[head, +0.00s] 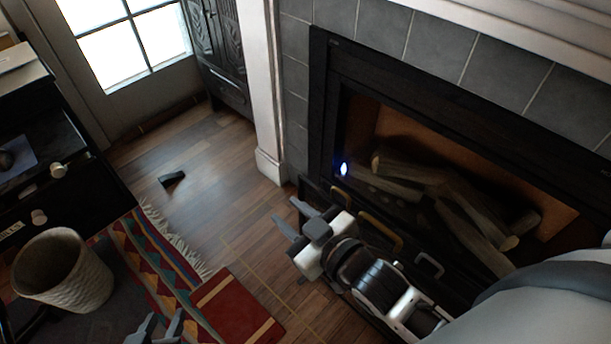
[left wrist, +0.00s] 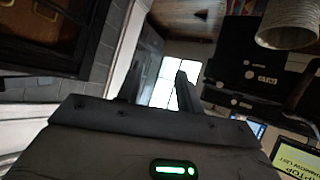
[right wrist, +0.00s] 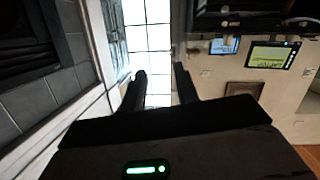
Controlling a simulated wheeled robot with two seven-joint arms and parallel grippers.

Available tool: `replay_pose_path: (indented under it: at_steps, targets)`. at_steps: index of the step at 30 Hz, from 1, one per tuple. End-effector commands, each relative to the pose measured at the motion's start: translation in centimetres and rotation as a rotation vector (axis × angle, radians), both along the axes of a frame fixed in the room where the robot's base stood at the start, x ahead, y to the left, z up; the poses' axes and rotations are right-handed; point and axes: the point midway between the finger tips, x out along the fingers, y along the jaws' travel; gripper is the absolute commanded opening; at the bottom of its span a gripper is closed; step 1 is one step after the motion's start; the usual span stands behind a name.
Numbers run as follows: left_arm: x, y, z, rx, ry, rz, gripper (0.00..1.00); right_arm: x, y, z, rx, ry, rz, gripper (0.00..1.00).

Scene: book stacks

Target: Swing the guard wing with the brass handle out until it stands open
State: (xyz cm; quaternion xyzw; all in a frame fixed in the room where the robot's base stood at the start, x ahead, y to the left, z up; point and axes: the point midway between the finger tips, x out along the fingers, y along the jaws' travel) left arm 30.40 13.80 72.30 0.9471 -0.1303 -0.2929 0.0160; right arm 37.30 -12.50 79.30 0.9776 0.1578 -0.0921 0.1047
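Low dark guard panels (head: 409,257) stand in front of the fireplace in the head view, partly hidden by my right arm. A brass-yellow handle (head: 381,229) is on them, between a duller brownish handle (head: 340,196) to its left and a silvery handle (head: 431,264) to its right. The panels look closed, but their edges are too dark to make out clearly. My right gripper (head: 289,218) is open and empty, left of the handles and apart from them. My left gripper (head: 160,326) is open and empty at the bottom edge, far from the guard.
Logs (head: 455,195) lie in the fireplace, with a small bluish light (head: 344,169) at its left. A woven basket (head: 62,272), a striped rug (head: 160,265) and a red book-like item (head: 237,310) are at lower left. A small dark object (head: 172,179) lies on open wooden floor.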

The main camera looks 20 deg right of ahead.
Motion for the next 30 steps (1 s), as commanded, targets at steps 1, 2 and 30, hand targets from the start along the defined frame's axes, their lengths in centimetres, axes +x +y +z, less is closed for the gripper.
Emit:
replay_pose_path:
  at_steps: [1, 2, 30]
  targets:
    - [0.1, 0.0, -0.7, -0.003, -0.004, -0.001, 0.36, 2.5, 1.4, 3.2, -0.08, -0.217, 0.079, 0.31]
    - [0.1, -0.1, -0.9, -0.005, -0.005, -0.001, 0.36, 3.5, 2.7, 5.4, -0.133, -0.359, 0.141, 0.31]
    - [0.2, -0.6, -2.2, -0.046, -0.065, -0.004, 0.36, 10.5, -13.9, 0.7, 1.961, 0.26, -2.372, 0.31]
